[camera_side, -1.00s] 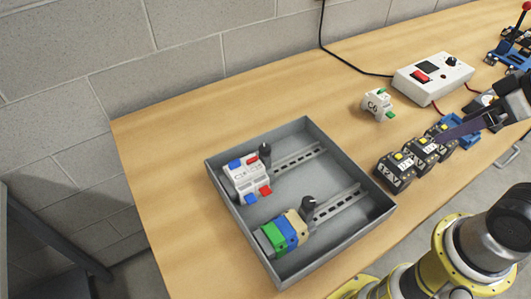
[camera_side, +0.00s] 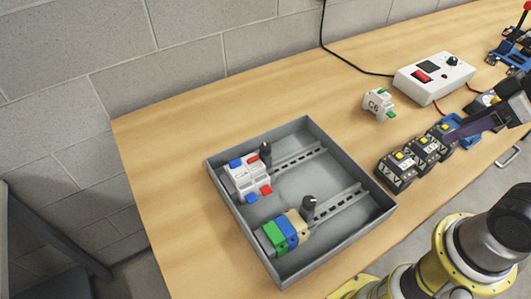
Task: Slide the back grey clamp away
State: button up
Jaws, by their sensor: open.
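The back grey clamp (camera_side: 265,152) is a dark upright piece with a round top. It stands on the back rail (camera_side: 300,157) in the grey tray, right against a white breaker block (camera_side: 245,178) with blue and red levers. A second dark grey clamp (camera_side: 308,206) stands on the front rail (camera_side: 340,202), beside a row of beige, blue and green terminal blocks (camera_side: 279,234).
The grey tray's walls (camera_side: 235,222) stand around both rails. Right of it are a loose white C6 breaker (camera_side: 377,104), several black 12V units (camera_side: 396,172) and a white switch box (camera_side: 433,77) with cables. The wood between tray and back wall is clear.

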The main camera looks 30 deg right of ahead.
jog(key=w+a+r+n, duration=0.1)
jog(key=w+r+n, duration=0.4)
jog(key=r, duration=0.2)
jog(key=n+g, duration=0.5)
jog(key=n, duration=0.7)
send_over(265, 146)
notch_tip(265, 146, down, 9)
jog(key=shift+f, duration=0.35)
notch_tip(265, 146, down, 13)
jog(key=shift+r, duration=0.1)
grip_shut()
